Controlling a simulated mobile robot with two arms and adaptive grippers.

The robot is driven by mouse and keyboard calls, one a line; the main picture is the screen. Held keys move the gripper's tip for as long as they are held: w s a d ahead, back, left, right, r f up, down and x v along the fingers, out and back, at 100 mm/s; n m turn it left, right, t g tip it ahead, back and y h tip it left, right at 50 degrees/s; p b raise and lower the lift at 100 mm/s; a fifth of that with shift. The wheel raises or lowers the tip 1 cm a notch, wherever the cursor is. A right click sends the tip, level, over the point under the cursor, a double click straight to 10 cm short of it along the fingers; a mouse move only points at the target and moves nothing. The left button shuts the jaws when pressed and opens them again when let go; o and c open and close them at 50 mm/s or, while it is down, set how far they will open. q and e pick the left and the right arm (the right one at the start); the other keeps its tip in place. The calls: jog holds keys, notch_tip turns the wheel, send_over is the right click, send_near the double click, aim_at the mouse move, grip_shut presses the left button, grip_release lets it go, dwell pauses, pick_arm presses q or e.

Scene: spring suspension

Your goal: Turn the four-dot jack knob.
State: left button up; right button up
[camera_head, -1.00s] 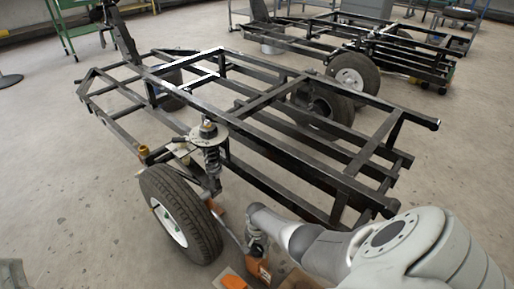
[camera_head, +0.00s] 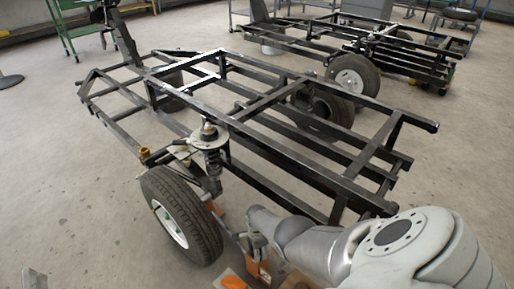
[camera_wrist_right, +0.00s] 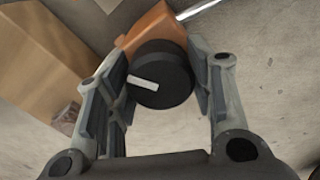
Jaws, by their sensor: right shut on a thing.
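A round black knob (camera_wrist_right: 172,92) with a white bar mark on its face is on an orange jack body (camera_wrist_right: 152,28) in the right wrist view. I see no dots on this face. My right gripper (camera_wrist_right: 160,75) has a finger on each side of the knob and is shut on it. In the head view my right gripper (camera_head: 254,243) is low, beside the orange jack (camera_head: 233,281), right of the front wheel; the knob is hidden there. A small grey piece (camera_head: 35,280) at the bottom left edge may be part of my left gripper; its jaws cannot be made out.
A black frame (camera_head: 290,155) stands above, with a wheel (camera_head: 180,215) and a spring strut (camera_head: 213,160) near me. A cardboard-brown box (camera_wrist_right: 40,70) lies left of the knob. A second frame (camera_head: 400,55) stands behind.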

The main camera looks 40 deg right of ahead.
jog(key=m, duration=0.4)
jog(key=shift+d+m, duration=0.1)
jog(key=shift+m, duration=1.7)
jog(key=shift+s+m, duration=0.1)
jog(key=shift+m, duration=0.2)
jog(key=o, duration=1)
jog(key=shift+o, duration=0.2)
jog(key=shift+r, duration=0.1)
jog(key=shift+r, duration=0.1)
